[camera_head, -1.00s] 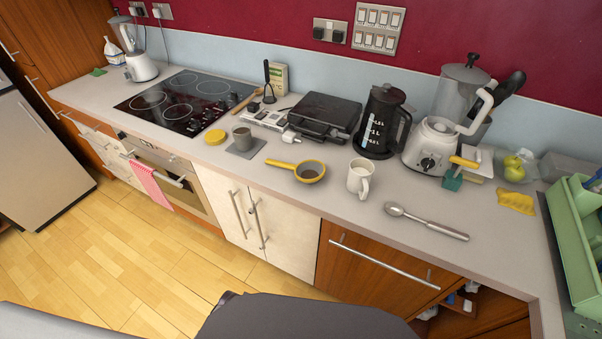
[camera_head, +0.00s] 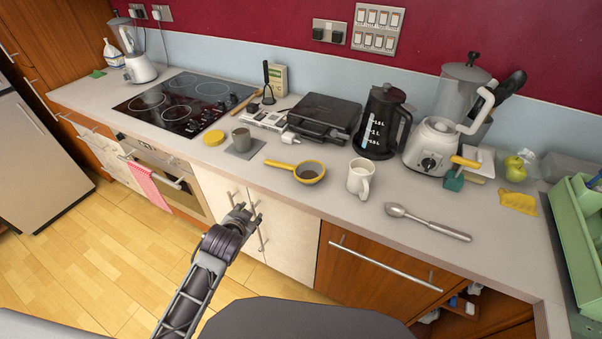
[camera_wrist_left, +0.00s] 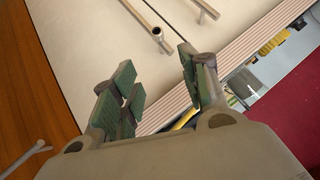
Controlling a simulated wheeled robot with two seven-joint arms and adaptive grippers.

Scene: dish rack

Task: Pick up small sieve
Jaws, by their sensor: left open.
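The small sieve (camera_head: 310,172) has a yellow rim and a yellow handle. It lies on the counter in the head view, with its handle pointing left. My left gripper (camera_head: 241,213) is in front of the white cabinet doors, below the counter edge and to the lower left of the sieve. In the left wrist view my left gripper (camera_wrist_left: 160,95) is open, with its green-padded fingers apart and nothing between them. A small yellow patch shows low between the fingers there, but I cannot tell what it is. My right gripper is not in view.
A white mug (camera_head: 360,179) stands just right of the sieve, and a grey cup (camera_head: 242,139) on a grey mat stands to its left. A black grill (camera_head: 318,118) is behind. A slotted spoon (camera_head: 428,222) lies to the right. Cabinet handles (camera_head: 259,228) stick out near my gripper.

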